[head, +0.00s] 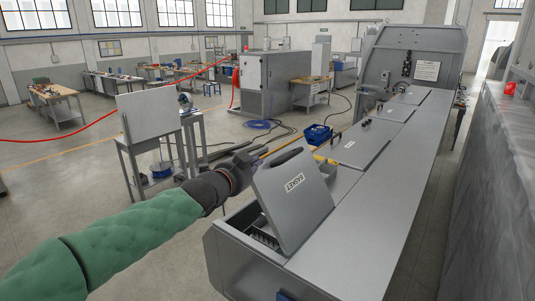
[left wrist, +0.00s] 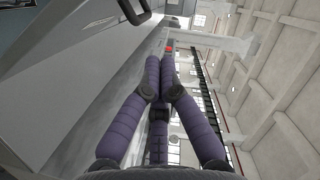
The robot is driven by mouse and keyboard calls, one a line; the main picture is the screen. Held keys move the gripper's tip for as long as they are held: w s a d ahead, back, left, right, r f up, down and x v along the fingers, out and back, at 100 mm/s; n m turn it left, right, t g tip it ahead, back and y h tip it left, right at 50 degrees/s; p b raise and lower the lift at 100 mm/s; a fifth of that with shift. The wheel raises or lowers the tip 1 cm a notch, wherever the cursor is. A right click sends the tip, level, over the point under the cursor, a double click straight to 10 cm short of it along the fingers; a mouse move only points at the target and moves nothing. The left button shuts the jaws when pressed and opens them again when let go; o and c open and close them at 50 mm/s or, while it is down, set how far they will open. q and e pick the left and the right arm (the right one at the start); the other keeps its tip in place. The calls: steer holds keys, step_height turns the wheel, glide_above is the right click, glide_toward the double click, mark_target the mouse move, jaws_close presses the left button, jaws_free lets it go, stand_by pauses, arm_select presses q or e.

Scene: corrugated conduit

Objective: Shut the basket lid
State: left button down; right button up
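The grey basket lid (head: 293,203), labelled "BASKET", stands raised and tilted over an opening at the near end of the long grey machine. It has a handle (head: 283,158) along its upper edge. Under the lid, part of the dark opening (head: 262,237) shows. My left gripper (head: 244,167) is at the left of the lid's upper edge, close to it. My right gripper is not in view.
The machine's flat grey top (head: 370,220) runs away to the right of the lid, with closed panels farther back. A yellow item (head: 325,165) and a blue crate (head: 318,134) are behind the lid. A stand with a white panel (head: 149,112) is to the left of my gripper.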

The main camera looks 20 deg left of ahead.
arm_select(q)
steer(key=p, duration=0.3)
glide_above(261, 174)
steer(key=shift+d+f, duration=0.25)
steer(key=shift+f, duration=1)
steer(key=shift+w+a+f, duration=0.1)
steer(key=shift+a+f, duration=0.2)
steer(key=shift+f, duration=0.05)
